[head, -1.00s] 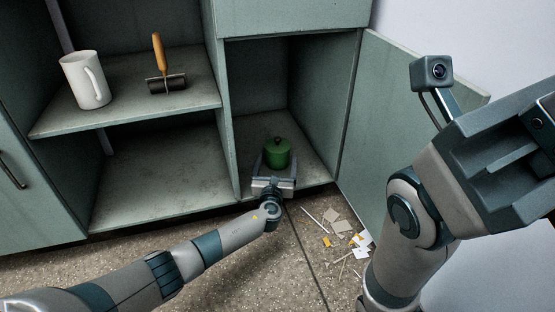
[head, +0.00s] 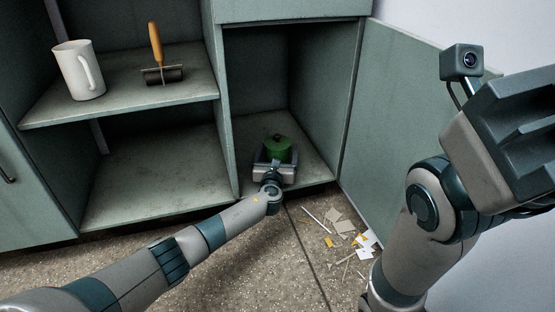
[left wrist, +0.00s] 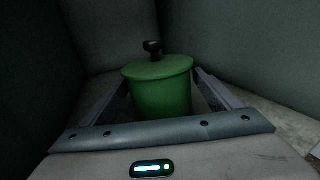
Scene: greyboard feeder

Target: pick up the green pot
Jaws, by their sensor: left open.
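The green pot (head: 279,147), with a lid and a dark knob, stands upright on the floor of the lower right cabinet compartment (head: 312,158). My left gripper (head: 275,156) is at the pot, its fingers reaching in from the front. In the left wrist view the pot (left wrist: 160,88) stands between the two open fingers (left wrist: 162,96), with one finger along each side. Its lower front is partly hidden by the gripper body. I cannot tell whether the fingers touch it. My right arm shows at the right, but its fingertips are not clearly seen.
A white mug (head: 79,70) and a wooden-handled roller (head: 160,60) stand on the upper left shelf (head: 120,106). The compartment below is empty. An open cabinet door (head: 395,110) is at the right. Paper scraps and debris (head: 345,231) lie on the floor.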

